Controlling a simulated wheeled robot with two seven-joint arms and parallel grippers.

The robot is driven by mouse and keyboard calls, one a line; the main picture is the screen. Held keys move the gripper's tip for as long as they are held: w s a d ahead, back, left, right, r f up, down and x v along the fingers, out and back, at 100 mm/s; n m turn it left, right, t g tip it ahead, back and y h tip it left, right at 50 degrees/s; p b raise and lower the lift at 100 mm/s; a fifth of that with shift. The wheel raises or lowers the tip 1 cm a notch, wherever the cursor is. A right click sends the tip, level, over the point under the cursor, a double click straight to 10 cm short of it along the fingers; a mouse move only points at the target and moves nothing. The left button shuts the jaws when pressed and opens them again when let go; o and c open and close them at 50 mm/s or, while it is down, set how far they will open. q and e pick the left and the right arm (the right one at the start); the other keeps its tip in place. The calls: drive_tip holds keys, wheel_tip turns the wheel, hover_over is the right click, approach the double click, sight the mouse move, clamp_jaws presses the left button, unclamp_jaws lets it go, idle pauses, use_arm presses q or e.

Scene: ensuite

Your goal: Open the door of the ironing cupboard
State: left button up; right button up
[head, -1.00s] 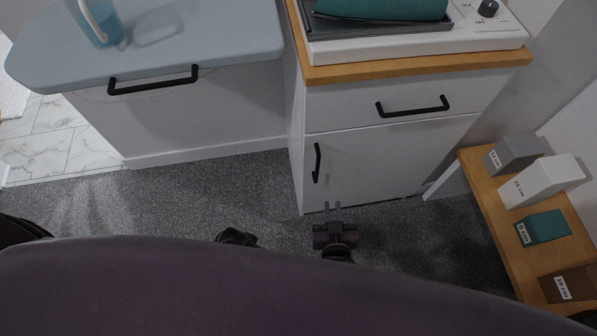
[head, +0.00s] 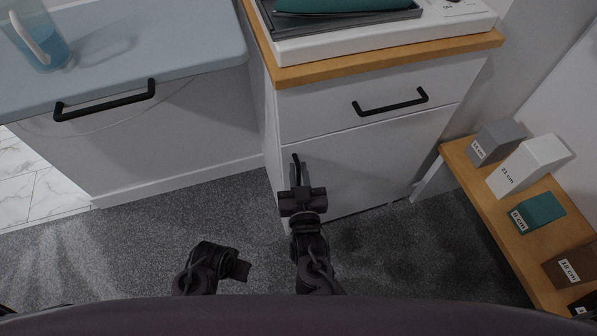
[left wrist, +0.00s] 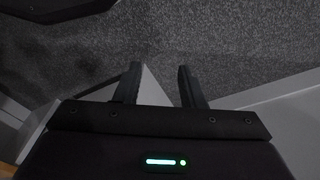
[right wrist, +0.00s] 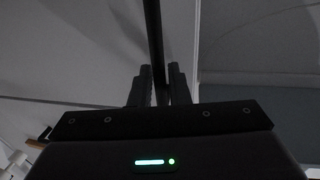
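The white cupboard (head: 365,157) with a wooden top has a drawer above and a door below. The door (head: 362,168) looks closed, with a black upright handle (head: 296,170) near its left edge. My right gripper (head: 298,188) is at this handle, covering its lower part in the head view. In the right wrist view the dark handle bar (right wrist: 153,40) runs between the two fingers (right wrist: 160,78), which are close in on it. My left gripper (head: 240,268) is low over the carpet, left of the right one. Its fingers (left wrist: 159,82) are apart and empty.
The drawer has a black horizontal handle (head: 391,102). A blue-grey board (head: 150,40) with a jug (head: 38,42) is at left over a white front with another handle (head: 105,101). A wooden shelf (head: 470,182) with several labelled blocks stands at right. Carpet is clear in front.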

drive_tip(key=shift+c, duration=0.5)
clamp_jaws()
drive_tip(key=shift+s, duration=0.1)
